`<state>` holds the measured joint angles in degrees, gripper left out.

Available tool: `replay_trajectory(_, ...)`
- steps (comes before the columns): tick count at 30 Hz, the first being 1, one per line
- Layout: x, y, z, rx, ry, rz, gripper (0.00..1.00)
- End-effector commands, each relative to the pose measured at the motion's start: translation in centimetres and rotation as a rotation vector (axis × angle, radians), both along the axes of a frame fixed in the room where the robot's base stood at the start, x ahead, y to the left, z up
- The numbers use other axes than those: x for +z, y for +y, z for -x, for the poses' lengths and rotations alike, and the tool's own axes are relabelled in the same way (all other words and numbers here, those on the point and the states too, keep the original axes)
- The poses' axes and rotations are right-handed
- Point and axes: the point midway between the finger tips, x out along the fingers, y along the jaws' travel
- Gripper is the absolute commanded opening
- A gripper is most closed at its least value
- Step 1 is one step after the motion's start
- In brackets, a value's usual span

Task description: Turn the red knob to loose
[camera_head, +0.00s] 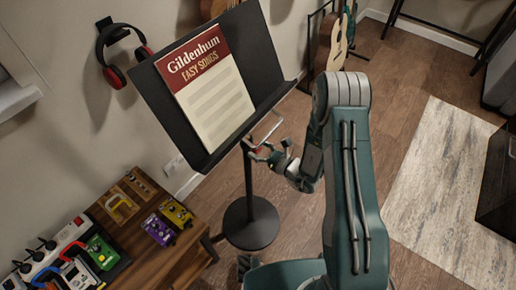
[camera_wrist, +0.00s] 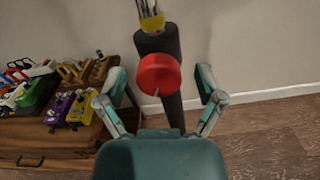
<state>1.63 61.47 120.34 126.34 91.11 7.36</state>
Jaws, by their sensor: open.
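The red knob (camera_wrist: 159,74) is a round red disc on the dark upright pole (camera_wrist: 170,108) of the music stand, seen almost face-on in the middle of the wrist view. My gripper (camera_wrist: 162,90) is open, with one finger on each side of the knob and clear space between each finger and the knob. In the head view my gripper (camera_head: 264,150) is beside the pole, just under the black music stand's desk (camera_head: 262,45). Only a small bit of red shows there between the fingers.
A songbook (camera_head: 208,85) rests on the stand's desk. The stand's round base (camera_head: 251,223) is on the wood floor. A wooden bench (camera_head: 170,250) with several pedals is at lower left. Headphones (camera_head: 117,55) hang on the wall. A guitar (camera_head: 331,42) stands behind.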

Motion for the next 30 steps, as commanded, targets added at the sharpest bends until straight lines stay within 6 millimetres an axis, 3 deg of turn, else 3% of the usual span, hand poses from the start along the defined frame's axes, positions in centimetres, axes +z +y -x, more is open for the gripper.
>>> replay_trajectory(5,-0.1,-0.9,0.6,-0.003,0.001,0.001,0.87)
replay_trajectory(21,-0.1,-8.6,6.5,-0.004,0.002,0.001,0.87)
replay_trajectory(30,-0.1,-9.4,7.3,0.0,0.001,0.0,0.87)
